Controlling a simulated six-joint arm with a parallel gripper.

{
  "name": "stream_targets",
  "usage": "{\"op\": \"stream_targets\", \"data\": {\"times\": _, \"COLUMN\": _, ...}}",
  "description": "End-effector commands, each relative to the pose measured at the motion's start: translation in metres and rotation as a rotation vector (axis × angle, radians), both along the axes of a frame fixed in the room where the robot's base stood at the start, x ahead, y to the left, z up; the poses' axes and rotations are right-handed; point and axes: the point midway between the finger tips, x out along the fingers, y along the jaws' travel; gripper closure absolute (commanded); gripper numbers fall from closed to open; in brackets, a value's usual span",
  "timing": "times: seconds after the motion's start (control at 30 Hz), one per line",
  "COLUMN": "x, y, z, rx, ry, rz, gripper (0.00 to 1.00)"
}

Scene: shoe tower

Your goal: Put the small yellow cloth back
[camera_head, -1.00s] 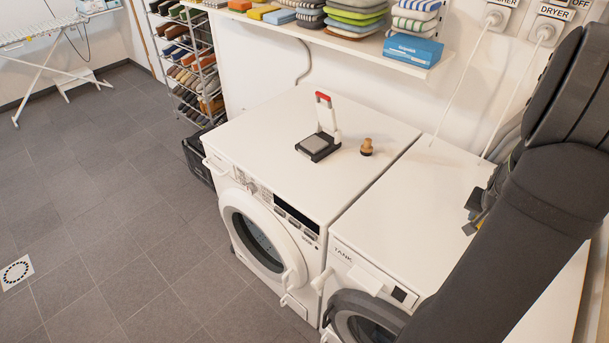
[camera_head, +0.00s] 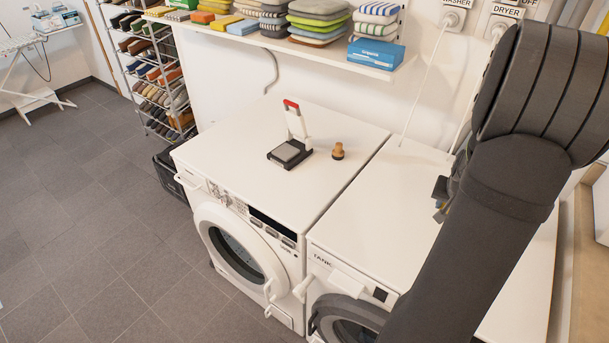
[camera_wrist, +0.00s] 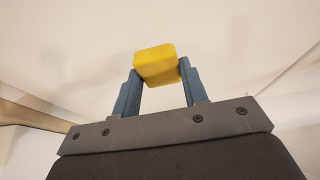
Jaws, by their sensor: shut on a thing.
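The small yellow cloth (camera_wrist: 156,65) is a folded, rounded block in the wrist view. My gripper (camera_wrist: 158,75) is shut on it, with one blue finger on each side, and holds it up against a pale, blurred background. In the head view, only part of my gripper's end shows at the left edge of my dark arm; the cloth in it is hidden there. The wall shelf (camera_head: 372,71) carries rows and stacks of folded cloths, among them flat yellow ones (camera_head: 222,23) towards its left.
A blue box (camera_head: 376,54) stands at the shelf's right end. Below are a white washer (camera_head: 230,175) and another white machine (camera_head: 375,200). A black device with a red-tipped white lever (camera_head: 290,150) and a small brown stopper (camera_head: 338,151) stand on the washer. A shoe rack (camera_head: 150,75) is left.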

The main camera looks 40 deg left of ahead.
Motion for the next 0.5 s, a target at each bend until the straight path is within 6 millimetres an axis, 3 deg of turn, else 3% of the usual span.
{"op": "stream_targets", "data": {"times": 0.13, "x": 0.017, "y": 0.071, "z": 0.017, "rx": -0.003, "ry": -0.001, "rz": 0.179, "gripper": 0.81}}
{"op": "stream_targets", "data": {"times": 0.3, "x": 0.021, "y": 0.158, "z": 0.039, "rx": -0.002, "ry": 0.0, "rz": 0.396, "gripper": 0.81}}
{"op": "stream_targets", "data": {"times": 0.5, "x": 0.013, "y": 0.234, "z": 0.06, "rx": 0.002, "ry": -0.002, "rz": 0.59, "gripper": 0.81}}
